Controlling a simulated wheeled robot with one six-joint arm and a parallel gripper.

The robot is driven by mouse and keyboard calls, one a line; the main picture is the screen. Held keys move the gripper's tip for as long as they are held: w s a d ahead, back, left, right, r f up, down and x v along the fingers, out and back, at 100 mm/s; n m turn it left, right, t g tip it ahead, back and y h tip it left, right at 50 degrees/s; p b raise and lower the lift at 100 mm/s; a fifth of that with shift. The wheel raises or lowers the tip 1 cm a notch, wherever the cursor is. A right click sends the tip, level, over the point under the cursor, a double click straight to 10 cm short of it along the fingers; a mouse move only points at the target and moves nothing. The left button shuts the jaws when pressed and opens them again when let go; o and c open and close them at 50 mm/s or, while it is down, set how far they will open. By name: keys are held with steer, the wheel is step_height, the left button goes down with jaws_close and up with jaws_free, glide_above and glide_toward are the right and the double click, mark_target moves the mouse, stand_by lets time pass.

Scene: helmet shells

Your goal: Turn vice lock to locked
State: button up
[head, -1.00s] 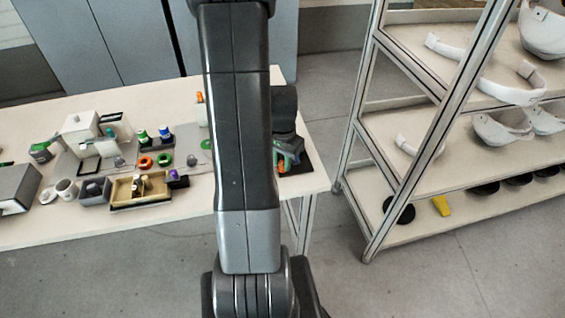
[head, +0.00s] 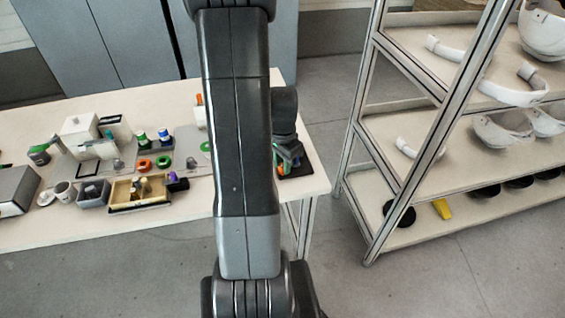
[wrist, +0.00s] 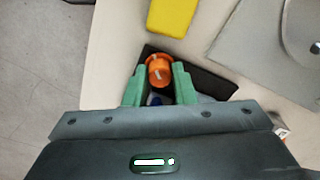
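The vice lock shows in the wrist view as a round orange knob (wrist: 159,70) with a pale mark on its face. It sits over a dark base plate (wrist: 215,82) on the table. My gripper (wrist: 160,82) has its two green fingers on either side of the knob, very near it. I cannot tell whether they touch it. A small dark blue part shows between the fingers, below the knob. In the head view my gripper (head: 290,158) is over the dark base at the table's right end, and it and my arm hide most of the vice.
A yellow block (wrist: 172,14) and a grey plate (wrist: 265,45) lie beyond the vice in the wrist view. The table (head: 150,225) also holds a wooden tray (head: 140,208), rings and cups to the left. A shelf rack (head: 365,140) with white helmet shells stands right.

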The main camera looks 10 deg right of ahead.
steer(key=shift+o, duration=0.3)
step_height(320, 180, up, 14)
stand_by(0.5)
steer(key=shift+f, duration=0.1)
step_height(320, 180, down, 14)
steer(key=shift+r, duration=0.1)
stand_by(0.7)
